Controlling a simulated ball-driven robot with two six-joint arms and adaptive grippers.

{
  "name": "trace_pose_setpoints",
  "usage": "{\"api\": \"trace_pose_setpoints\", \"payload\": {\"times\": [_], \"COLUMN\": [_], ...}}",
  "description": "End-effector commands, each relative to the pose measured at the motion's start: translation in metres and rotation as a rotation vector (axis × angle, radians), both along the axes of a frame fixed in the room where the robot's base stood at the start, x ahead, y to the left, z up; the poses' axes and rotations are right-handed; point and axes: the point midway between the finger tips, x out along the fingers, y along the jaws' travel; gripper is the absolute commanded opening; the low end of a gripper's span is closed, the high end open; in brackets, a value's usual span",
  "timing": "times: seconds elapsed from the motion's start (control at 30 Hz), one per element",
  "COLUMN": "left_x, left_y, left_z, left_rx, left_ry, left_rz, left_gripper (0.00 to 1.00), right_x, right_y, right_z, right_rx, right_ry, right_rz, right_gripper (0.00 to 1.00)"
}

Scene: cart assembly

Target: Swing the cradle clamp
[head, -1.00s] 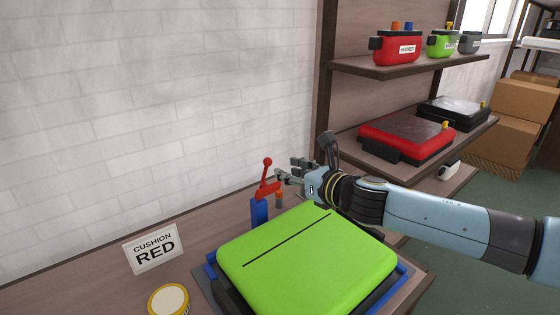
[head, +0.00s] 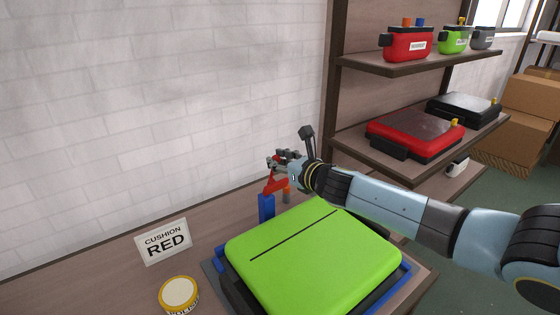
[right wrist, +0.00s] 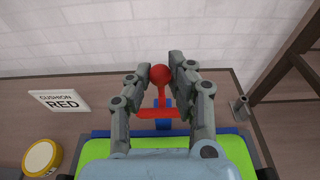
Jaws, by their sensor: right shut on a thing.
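The cradle clamp (head: 273,187) has a red arm on a blue post (head: 266,207) behind the green cushion. Its red ball knob (right wrist: 160,75) shows between the fingers in the right wrist view. My right gripper (head: 273,163) is at the top of the clamp, shut on the red knob, which it mostly hides in the head view. In the right wrist view the gripper (right wrist: 160,73) has a finger on each side of the knob. The green cushion (head: 340,255) lies in a dark and blue cradle (head: 406,272). My left gripper is not in view.
A sign reading "CUSHION RED" (head: 164,241) stands at the left, with a round yellow-rimmed tin (head: 179,292) in front of it. A small grey-orange post (head: 287,195) stands right of the clamp. Shelves at the right hold a red case (head: 415,135) and a black case (head: 463,108).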

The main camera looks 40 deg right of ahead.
Motion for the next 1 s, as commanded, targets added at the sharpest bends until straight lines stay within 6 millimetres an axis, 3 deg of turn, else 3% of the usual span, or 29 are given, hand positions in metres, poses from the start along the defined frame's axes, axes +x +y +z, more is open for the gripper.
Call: {"api": "trace_pose_setpoints", "payload": {"times": [0.6,1.0], "left_x": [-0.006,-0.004], "left_y": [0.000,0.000], "left_z": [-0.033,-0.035], "left_rx": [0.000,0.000], "left_ry": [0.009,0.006], "left_rz": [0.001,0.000], "left_gripper": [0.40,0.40], "right_x": [-0.035,-0.040], "right_y": [0.003,0.004], "right_z": [-0.022,-0.021], "right_rx": [-0.002,-0.001], "right_ry": [0.002,0.001], "right_rz": [-0.001,-0.002], "right_gripper": [0.01,0.00]}}
